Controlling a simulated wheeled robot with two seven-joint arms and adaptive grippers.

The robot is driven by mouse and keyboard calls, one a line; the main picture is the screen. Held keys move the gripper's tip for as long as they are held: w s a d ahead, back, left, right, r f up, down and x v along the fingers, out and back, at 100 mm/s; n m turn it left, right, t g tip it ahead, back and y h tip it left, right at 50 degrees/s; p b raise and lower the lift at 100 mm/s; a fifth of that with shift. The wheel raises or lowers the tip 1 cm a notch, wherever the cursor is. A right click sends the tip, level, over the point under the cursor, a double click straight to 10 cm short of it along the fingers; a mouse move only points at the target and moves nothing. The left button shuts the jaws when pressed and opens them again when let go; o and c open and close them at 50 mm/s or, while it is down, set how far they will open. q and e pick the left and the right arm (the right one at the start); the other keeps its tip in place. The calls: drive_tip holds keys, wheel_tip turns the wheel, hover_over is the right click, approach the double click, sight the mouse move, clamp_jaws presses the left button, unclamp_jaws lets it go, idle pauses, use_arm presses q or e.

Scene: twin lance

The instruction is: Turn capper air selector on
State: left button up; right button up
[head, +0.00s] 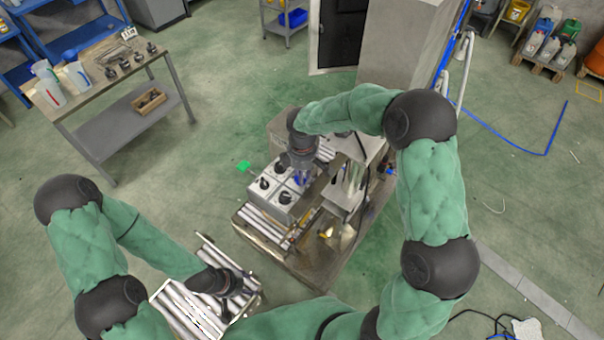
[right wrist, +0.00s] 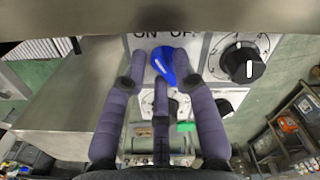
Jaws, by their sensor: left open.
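The blue selector knob (right wrist: 163,66) is on a pale panel, below the letters ON and OFF, in the right wrist view. Its grip is tilted, upper end leaning left and lower end right. My right gripper (right wrist: 162,62) has its purple fingers on both sides of the knob, with small gaps showing; contact cannot be told. In the head view my right gripper (head: 301,178) is over the grey control boxes (head: 283,203), hiding part of them. My left gripper (head: 212,284) is open and empty above the roller conveyor (head: 178,312), away from the boxes.
A black knob (right wrist: 243,63) with a white mark sits right of the blue one. A metal bracket (head: 349,187) stands right of the boxes on the machine table (head: 318,267). A workbench (head: 93,78) with bottles is at the upper left. Green floor is open between them.

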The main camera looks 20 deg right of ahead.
wheel_tip(320, 180, up, 12)
idle(0.5)
drive_tip(key=shift+f, duration=0.1)
idle(0.4)
